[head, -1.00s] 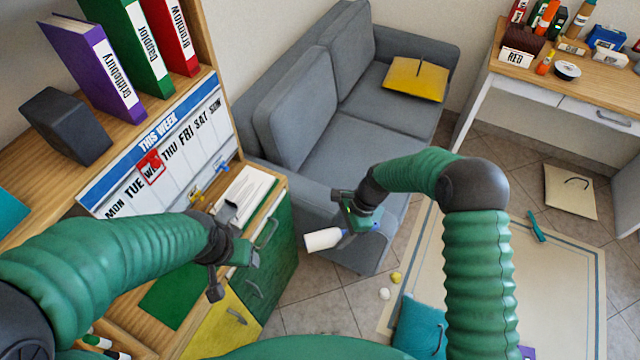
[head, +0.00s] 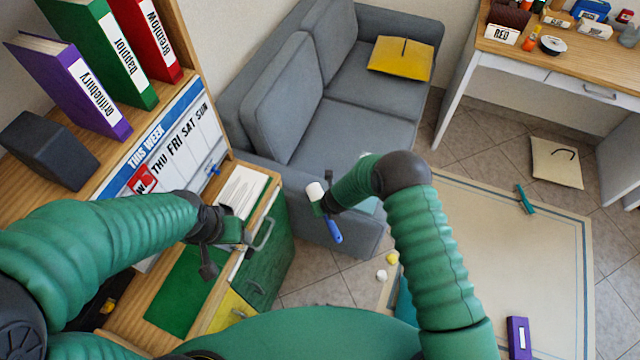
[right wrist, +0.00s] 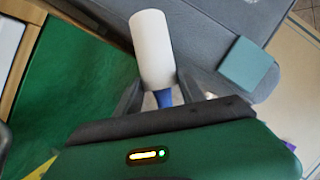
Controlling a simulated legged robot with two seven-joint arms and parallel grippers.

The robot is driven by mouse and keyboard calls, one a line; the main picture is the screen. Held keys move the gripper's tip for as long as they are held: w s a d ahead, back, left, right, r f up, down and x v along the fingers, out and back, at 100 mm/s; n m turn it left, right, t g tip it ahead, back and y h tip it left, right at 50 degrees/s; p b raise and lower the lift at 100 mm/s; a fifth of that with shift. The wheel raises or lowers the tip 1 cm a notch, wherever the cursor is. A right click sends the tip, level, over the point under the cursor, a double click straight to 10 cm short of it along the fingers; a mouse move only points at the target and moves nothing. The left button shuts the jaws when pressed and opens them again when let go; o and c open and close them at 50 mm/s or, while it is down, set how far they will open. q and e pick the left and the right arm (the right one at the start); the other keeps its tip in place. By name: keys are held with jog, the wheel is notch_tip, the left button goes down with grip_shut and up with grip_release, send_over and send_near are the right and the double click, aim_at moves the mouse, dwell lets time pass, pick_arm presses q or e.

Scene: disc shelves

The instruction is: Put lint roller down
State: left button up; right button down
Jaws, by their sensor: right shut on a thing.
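The lint roller has a white head (head: 315,190) and a blue handle (head: 333,230). In the head view it is tilted, white end up, in front of the grey sofa's near armrest. My right gripper (head: 324,204) is shut on it between head and handle. In the right wrist view the white roller (right wrist: 152,48) sticks out beyond the fingers (right wrist: 162,92), with a bit of blue handle between them. My left gripper (head: 226,254) looks open and empty, above the wooden desk with the green mat (head: 185,290).
The grey sofa (head: 350,130) has a yellow cushion (head: 401,58). A teal item (right wrist: 248,65) lies on its armrest. Two small balls (head: 392,258) lie on the tiles. The beige rug (head: 510,250) is mostly clear.

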aim_at(322, 195)
jog(key=w, duration=0.1)
jog(key=w+b, duration=0.1)
jog(key=w, duration=0.1)
jog(key=w+a+f+b, duration=0.1)
jog(key=w, duration=0.1)
jog(key=w+b, duration=0.4)
jog(key=shift+w+f, duration=0.2)
jog(key=shift+f, duration=0.15)
jog(key=shift+w+r+b, duration=0.15)
jog(key=shift+w+b, duration=0.45)
jog(key=shift+b, duration=0.1)
notch_tip(322, 195, down, 3)
jog(key=shift+f+b, duration=0.1)
jog(key=shift+b, duration=0.75)
jog(key=c, duration=0.7)
grip_release()
